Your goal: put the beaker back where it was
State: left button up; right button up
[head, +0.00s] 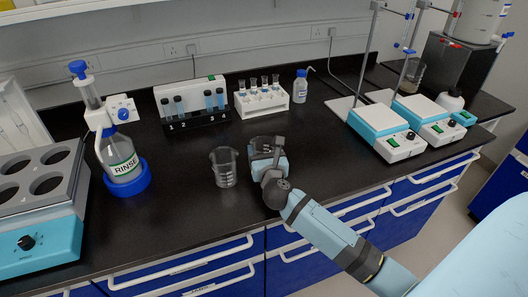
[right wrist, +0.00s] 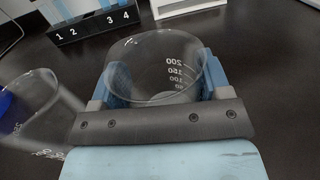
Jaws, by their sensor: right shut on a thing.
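A clear glass beaker (right wrist: 160,62) with white graduations is between the fingers of my right gripper (right wrist: 160,85) in the right wrist view. The gripper is shut on it, and the beaker looks upright. In the head view my right gripper (head: 268,160) holds this beaker (head: 263,144) at the middle of the black bench; I cannot tell whether its base touches the bench. A second clear beaker (head: 224,168) stands just to the left, apart from the gripper, and shows at the left of the right wrist view (right wrist: 35,115). My left gripper is not in view.
A black numbered rack (head: 192,119) and a white vial rack (head: 262,102) stand behind. Hotplates (head: 388,130) with stands are at right. The bench front between the left devices and the beakers is clear.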

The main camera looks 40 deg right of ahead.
jog(key=shift+f, duration=0.1)
jog(key=o, duration=1)
jog(key=shift+c, duration=0.2)
jog(key=shift+s+a, duration=0.2)
jog(key=shift+s, duration=0.15)
jog(key=v, duration=1.1)
jog(key=shift+s, duration=0.1)
